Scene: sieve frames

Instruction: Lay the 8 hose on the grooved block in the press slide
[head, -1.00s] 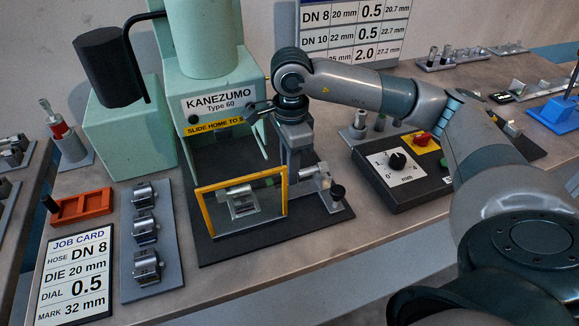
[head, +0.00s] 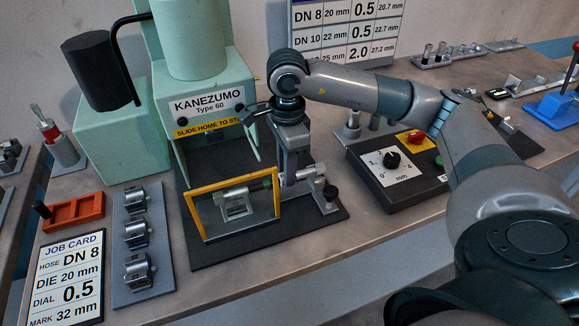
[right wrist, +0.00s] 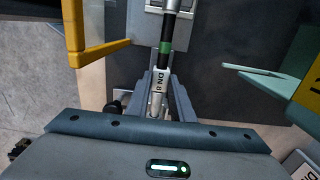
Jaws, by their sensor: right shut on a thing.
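My right gripper (head: 291,178) points down beside the press slide and is shut on the hose. In the right wrist view, its fingers close around a silver end fitting marked DN 8 on the hose (right wrist: 168,30), which is black with a green band. In the head view, the hose lies level behind the yellow-framed clear guard, and its green band (head: 266,184) shows through it. The silver grooved block (head: 237,207) is behind the guard, under the hose's far end. I cannot tell whether the hose touches the block. My left gripper is out of view.
The green press (head: 205,60) stands behind the slide. The yellow-framed guard (head: 193,215) is in front. A clamp-like stop with a black knob (head: 330,193) is right of my gripper. A dial box (head: 392,170), die rack (head: 136,285), orange tray (head: 75,211) and job card (head: 70,280) surround it.

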